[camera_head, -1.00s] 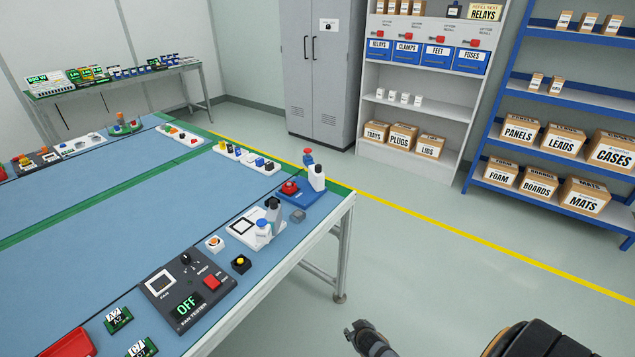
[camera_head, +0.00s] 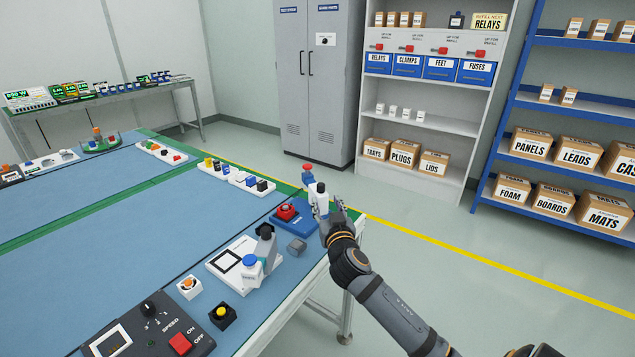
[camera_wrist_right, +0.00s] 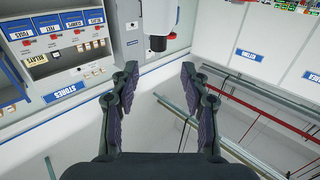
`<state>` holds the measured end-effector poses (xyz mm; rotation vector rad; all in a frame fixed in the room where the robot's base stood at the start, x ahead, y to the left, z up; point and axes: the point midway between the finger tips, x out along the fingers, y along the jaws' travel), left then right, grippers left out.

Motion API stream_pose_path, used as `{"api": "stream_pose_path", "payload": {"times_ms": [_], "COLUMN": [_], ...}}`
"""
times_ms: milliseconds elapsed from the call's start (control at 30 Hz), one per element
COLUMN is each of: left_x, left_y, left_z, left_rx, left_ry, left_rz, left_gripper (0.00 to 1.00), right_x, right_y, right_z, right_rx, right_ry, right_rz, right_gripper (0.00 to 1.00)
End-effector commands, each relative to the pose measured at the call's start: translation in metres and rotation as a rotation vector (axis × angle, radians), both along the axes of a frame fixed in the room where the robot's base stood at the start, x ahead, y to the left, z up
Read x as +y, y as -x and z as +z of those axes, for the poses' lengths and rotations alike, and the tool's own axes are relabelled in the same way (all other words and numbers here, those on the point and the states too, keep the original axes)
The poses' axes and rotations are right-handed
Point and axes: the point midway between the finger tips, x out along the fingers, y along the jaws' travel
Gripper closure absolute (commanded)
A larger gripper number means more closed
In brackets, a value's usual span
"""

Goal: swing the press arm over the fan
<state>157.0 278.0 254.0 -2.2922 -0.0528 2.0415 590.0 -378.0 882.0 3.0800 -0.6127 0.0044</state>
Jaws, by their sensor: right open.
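The press appears to be the blue base (camera_head: 293,219) at the table's right edge, with a red round piece (camera_head: 286,211) on it. A white upright (camera_head: 317,194) and a blue part with a red top (camera_head: 308,176), likely the press arm, stand behind it. I cannot clearly make out a fan. My right gripper (camera_head: 331,209) is open beside the white upright, on its right; I cannot tell if they touch. The right wrist view shows the open fingers (camera_wrist_right: 154,95) with a white-and-black part (camera_wrist_right: 160,28) ahead, beyond the tips. My left gripper is out of view.
A white plate (camera_head: 222,274) with a dark post and a paste bottle (camera_head: 253,270) lies nearer on the table. The fan tester panel (camera_head: 150,335) is at the front. Floor right of the table is clear.

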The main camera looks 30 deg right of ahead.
Motion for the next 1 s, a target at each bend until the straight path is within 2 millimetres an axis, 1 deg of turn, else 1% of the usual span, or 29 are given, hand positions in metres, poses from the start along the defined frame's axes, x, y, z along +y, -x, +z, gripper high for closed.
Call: {"api": "stream_pose_path", "payload": {"times_ms": [67, 167, 400, 533, 700, 900, 933, 1000], "left_x": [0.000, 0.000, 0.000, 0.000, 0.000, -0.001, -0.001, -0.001], "left_y": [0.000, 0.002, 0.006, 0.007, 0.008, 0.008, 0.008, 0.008], "left_z": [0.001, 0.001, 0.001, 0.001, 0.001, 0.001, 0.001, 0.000], "left_rx": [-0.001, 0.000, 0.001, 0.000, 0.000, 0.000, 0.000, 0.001], "left_ry": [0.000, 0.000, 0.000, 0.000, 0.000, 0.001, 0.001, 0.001], "left_rz": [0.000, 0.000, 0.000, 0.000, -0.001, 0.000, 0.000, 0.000], "left_gripper": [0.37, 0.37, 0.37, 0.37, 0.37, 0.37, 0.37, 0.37], "right_x": [-0.003, -0.010, -0.029, -0.036, -0.040, -0.040, -0.040, -0.040], "right_y": [-0.006, -0.023, -0.070, -0.087, -0.096, -0.096, -0.096, -0.096], "right_z": [0.000, 0.001, 0.001, 0.000, -0.001, -0.001, -0.001, -0.001], "right_rx": [0.001, 0.000, 0.001, 0.001, 0.003, 0.003, 0.003, 0.003], "right_ry": [-0.001, -0.002, -0.003, -0.002, 0.000, 0.000, 0.000, 0.000], "right_rz": [-0.002, -0.002, -0.001, -0.001, 0.001, 0.001, 0.001, 0.001], "right_gripper": [0.54, 0.54, 0.54, 0.54, 0.54, 0.54, 0.55, 0.65]}}
